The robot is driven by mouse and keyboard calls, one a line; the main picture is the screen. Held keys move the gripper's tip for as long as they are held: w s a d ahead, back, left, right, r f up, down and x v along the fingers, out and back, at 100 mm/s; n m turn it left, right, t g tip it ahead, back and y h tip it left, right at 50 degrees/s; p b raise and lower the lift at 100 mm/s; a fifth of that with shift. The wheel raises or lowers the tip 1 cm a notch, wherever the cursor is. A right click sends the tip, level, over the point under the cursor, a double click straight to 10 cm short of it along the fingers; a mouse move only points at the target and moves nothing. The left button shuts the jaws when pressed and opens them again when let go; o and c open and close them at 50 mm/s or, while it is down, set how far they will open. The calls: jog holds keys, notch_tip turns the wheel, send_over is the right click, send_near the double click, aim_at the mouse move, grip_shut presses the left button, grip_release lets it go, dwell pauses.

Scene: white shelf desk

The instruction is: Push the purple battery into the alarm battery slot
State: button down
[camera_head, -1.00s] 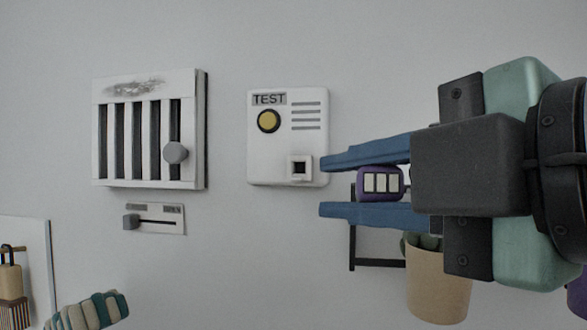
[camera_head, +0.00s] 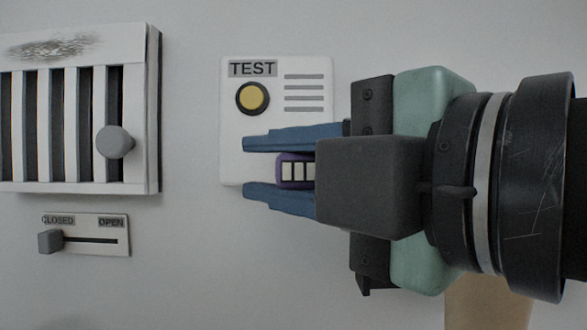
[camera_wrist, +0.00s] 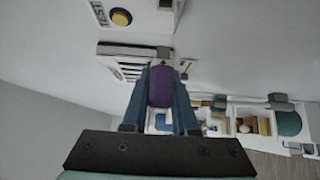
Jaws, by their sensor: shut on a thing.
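The white alarm box (camera_head: 230,110) hangs on the wall with a TEST label and a yellow button (camera_head: 254,97). The alarm also shows at the top of the wrist view (camera_wrist: 141,22). My gripper (camera_head: 246,166) is shut on the purple battery (camera_head: 296,171), which has pale bars on its side. The battery also shows between the blue fingers in the wrist view (camera_wrist: 161,88). I cannot tell whether anything touches the alarm.
A white slatted vent (camera_head: 75,160) with a grey knob (camera_head: 115,142) is on the wall to the left. Below it is a slider plate (camera_head: 90,247) marked CLOSED and OPEN. A tan pot (camera_head: 487,305) is partly hidden at lower right. Shelves with several items show in the wrist view (camera_wrist: 238,112).

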jog(key=shift+w, duration=2.7)
jog(key=shift+w, duration=1)
jog(key=c, duration=0.7)
grip_release()
jog(key=shift+o, duration=0.5)
jog(key=shift+s, duration=0.15)
